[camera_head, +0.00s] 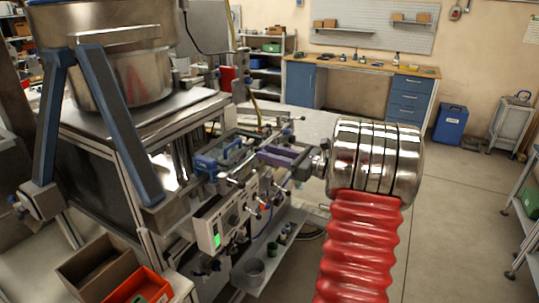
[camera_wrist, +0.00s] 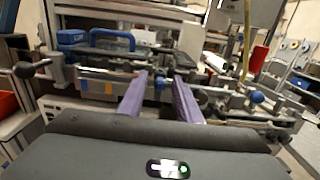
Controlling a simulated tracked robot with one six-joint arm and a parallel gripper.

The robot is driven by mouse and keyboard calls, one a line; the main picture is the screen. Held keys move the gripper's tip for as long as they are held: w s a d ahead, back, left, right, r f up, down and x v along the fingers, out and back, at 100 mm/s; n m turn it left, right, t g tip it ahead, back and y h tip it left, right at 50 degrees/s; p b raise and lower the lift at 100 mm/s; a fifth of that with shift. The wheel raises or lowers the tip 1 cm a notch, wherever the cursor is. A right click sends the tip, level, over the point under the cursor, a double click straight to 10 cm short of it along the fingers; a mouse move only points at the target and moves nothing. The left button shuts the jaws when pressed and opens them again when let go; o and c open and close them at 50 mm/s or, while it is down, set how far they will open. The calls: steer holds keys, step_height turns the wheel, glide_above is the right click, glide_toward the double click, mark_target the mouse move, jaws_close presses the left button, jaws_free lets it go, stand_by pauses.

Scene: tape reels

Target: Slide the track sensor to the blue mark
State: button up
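My gripper (camera_head: 263,151) reaches in from the right to the rail assembly on the front of the machine. Its two purple fingers also show in the wrist view (camera_wrist: 161,76), spread apart with a gap between their tips. A small dark and blue part (camera_wrist: 160,83) shows in that gap, apparently on the rail (camera_wrist: 105,73); I cannot tell for certain that it is the track sensor. No finger is clearly seen pressing on it.
A blue handle (camera_wrist: 112,36) stands behind the rail, left of my fingers. A blue knob (camera_wrist: 257,97) is to their right. A control box with a green display (camera_head: 215,225) hangs below. An orange bin (camera_head: 140,288) stands at the lower left.

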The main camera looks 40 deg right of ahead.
steer(key=shift+c, duration=0.2)
jaws_close()
stand_by(0.4)
